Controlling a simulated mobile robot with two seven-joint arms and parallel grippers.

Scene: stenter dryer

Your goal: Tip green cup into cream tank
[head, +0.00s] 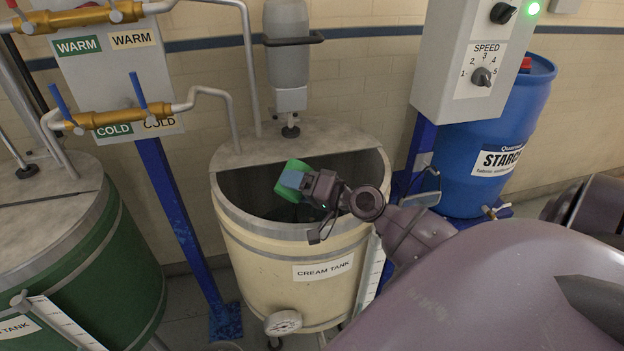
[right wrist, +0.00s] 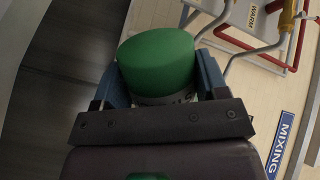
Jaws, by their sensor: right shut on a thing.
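The cream tank (head: 300,248) stands in the middle of the head view, with a half-open top and a label reading CREAM TANK. My right gripper (head: 296,180) is over its opening, shut on the green cup (head: 290,172). The cup looks tilted in the head view. In the right wrist view the green cup (right wrist: 158,62) sits between the two blue fingers, with a pale band low on its side. Its mouth and contents cannot be seen. My left gripper is not in view.
A green tank (head: 85,270) stands at left. Warm and cold valve pipes (head: 110,118) rise behind on a blue post. A grey speed control box (head: 465,60) and a blue starch drum (head: 500,140) are at right. A grey-white dispenser (head: 287,60) stands behind the tank.

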